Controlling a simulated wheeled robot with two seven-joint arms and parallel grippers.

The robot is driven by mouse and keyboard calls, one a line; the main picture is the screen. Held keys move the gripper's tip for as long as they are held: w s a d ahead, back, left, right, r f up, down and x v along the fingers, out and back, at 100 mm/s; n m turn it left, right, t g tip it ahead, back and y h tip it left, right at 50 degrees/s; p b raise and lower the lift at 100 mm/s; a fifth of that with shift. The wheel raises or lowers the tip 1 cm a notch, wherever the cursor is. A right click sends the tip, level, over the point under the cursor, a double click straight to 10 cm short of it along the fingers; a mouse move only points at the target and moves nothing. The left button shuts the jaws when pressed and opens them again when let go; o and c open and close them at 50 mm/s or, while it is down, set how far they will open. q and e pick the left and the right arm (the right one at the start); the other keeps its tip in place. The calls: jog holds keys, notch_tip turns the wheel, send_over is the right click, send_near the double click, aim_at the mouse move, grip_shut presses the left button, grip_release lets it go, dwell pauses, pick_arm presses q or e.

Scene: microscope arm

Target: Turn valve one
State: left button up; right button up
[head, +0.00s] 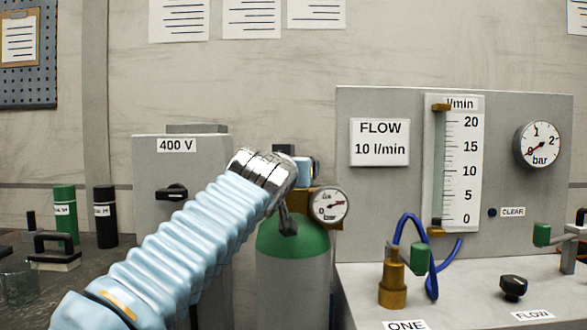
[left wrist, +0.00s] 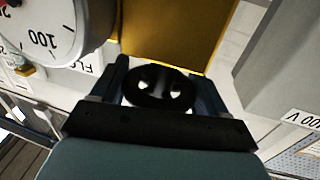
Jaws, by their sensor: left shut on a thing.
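Valve one appears to be the brass valve (head: 392,287) with a green handle (head: 419,258), above the label ONE (head: 405,325) at the front of the right-hand bench. My left gripper (head: 288,205) is away from it, to the left, at the top of a grey cylinder with a green shoulder (head: 292,238). In the left wrist view, its dark fingers stand on either side of a round black knob with pale holes (left wrist: 158,88), and it is shut on this knob. A brass block (left wrist: 175,30) lies just beyond. In the head view my arm hides the knob. My right gripper is not in view.
A round gauge (head: 328,205) sits close beside my left gripper. A grey 400 V box (head: 150,160) stands behind my arm. The flow panel (head: 385,110) rises at the right, with a blue hose (head: 432,285) below. Bottles stand at the left.

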pick_arm(q)
jog(key=shift+d+f+n+y+b, duration=0.2)
jog(key=shift+n+y+b, duration=0.5)
jog(key=shift+y, duration=0.4)
jog(key=shift+r+n+y, duration=0.2)
jog(key=shift+n+y, duration=0.4)
jog(key=shift+y, duration=0.4)
jog(key=shift+a+r+n+y+p, duration=0.15)
jog(key=shift+n+y+p, duration=0.35)
jog(key=shift+y, duration=0.4)
jog(key=shift+n+y, duration=0.5)
jog(key=shift+y, duration=0.1)
jog(key=shift+a+n+y+p, duration=0.15)
jog(key=shift+n+y+p, duration=0.25)
jog(key=shift+y, duration=0.2)
jog(key=o, duration=1.1)
jog(key=shift+c, duration=0.2)
